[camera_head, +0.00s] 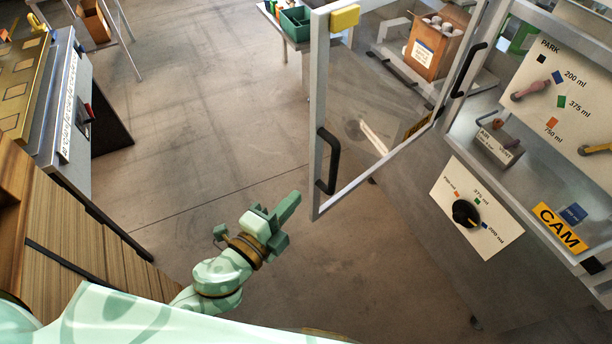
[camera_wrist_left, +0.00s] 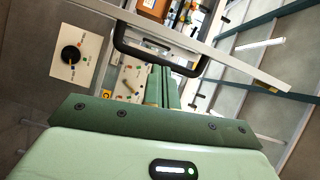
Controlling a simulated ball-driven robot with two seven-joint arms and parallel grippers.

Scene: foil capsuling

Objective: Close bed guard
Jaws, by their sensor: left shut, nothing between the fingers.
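The bed guard (camera_head: 319,105) is a clear panel in a grey metal frame, swung open on the machine at the right of the head view. It has a black handle (camera_head: 328,161) on its near upright; another black handle (camera_head: 468,70) shows on a frame post farther right. My left gripper (camera_head: 290,203) is shut and empty, to the left of and below the guard's handle, apart from it. In the left wrist view the guard's black handle (camera_wrist_left: 160,52) lies beyond the shut fingers (camera_wrist_left: 162,88). My right gripper is not in view.
The machine carries a dial panel (camera_head: 476,206), a PARK selector panel (camera_head: 560,85) and a yellow CAM label (camera_head: 560,228). A cardboard box (camera_head: 436,47) stands behind the guard. A bench (camera_head: 70,100) is at the left. The floor between is clear.

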